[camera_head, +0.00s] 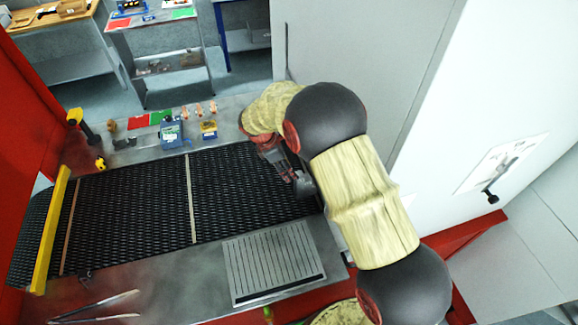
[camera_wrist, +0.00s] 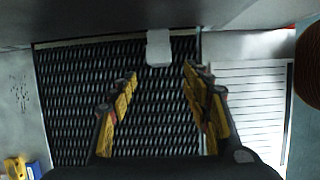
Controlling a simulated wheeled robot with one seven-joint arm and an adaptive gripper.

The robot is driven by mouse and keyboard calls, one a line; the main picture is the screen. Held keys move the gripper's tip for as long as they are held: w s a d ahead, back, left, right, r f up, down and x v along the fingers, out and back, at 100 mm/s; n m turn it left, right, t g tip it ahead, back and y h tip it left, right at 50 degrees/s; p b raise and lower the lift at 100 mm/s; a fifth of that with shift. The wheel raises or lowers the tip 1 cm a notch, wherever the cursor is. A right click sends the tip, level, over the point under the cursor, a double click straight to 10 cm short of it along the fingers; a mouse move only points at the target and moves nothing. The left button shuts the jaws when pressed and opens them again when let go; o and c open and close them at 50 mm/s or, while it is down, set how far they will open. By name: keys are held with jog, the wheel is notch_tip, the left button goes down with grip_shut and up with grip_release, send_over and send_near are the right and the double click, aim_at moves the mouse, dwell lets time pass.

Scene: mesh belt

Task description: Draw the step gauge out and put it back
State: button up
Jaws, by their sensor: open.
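A pale grey block (camera_wrist: 158,47), which looks like the step gauge's exposed end, shows in the wrist view at the far end of the dark mesh belt, by the edge of a grey panel. Its far part runs out of sight, so its full length is hidden. In the head view a small grey piece (camera_head: 305,186) shows beside my gripper (camera_head: 294,177). In the wrist view my gripper (camera_wrist: 160,74) is open and empty, its yellow-padded fingers spread over the belt. The block lies just beyond and between the fingertips, apart from both.
The mesh belt (camera_head: 140,205) has thin tan strips across it and a yellow bar (camera_head: 50,230) at its left end. A slatted plate (camera_head: 275,262) lies at the front. Small items and a blue box (camera_head: 171,134) stand behind the belt. A tall grey cabinet (camera_head: 350,50) closes the right.

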aim_at(298, 183)
jog(key=shift+b+x, duration=3.2)
jog(key=shift+x, duration=2.9)
jog(key=shift+w, duration=0.15)
jog(key=shift+c, duration=1)
jog(key=shift+r, duration=0.1)
jog(key=c, duration=0.9)
jog(key=shift+a, duration=0.1)
jog(key=shift+s+a, duration=0.35)
jog(key=shift+a, duration=1.25)
jog(key=shift+s+a, duration=0.35)
jog(key=shift+a, duration=1.2)
jog(key=shift+s+a, duration=0.3)
jog(key=shift+a, duration=1.3)
